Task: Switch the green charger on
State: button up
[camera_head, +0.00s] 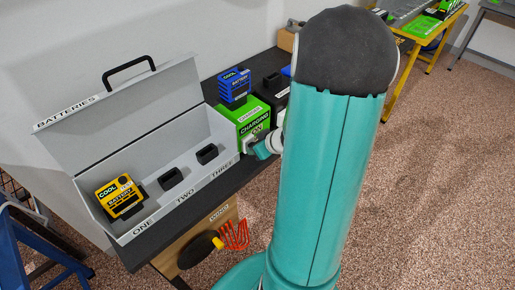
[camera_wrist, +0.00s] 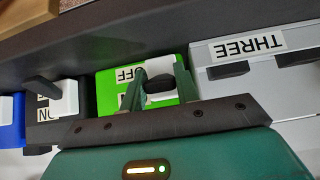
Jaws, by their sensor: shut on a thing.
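The green charger (camera_head: 226,112) stands on the dark bench, right of the grey case, with a blue battery (camera_head: 235,86) on top. In the wrist view the green charger (camera_wrist: 112,86) shows upside down, with a white switch plate (camera_wrist: 163,68) and an OFF label (camera_wrist: 128,73). My gripper (camera_wrist: 159,88) is at its front, its fingers on either side of the black switch lever (camera_wrist: 160,85) and shut on it. A label nearer my gripper is mostly hidden by a finger. In the head view my gripper (camera_head: 263,149) is at the charger's front, partly hidden by my arm.
The open grey case (camera_head: 95,222) holds a yellow battery (camera_head: 119,196) in slot ONE; slots TWO and THREE look empty. A black charger (camera_wrist: 75,130) with its own switch stands beside the green one.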

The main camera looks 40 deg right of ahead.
dwell(0.4)
jog(key=o, duration=1)
jog(key=shift+r, duration=0.1)
jog(key=v, duration=1.3)
jog(key=shift+s+r, duration=0.1)
jog(key=shift+r, duration=0.3)
jog(key=shift+a, duration=0.1)
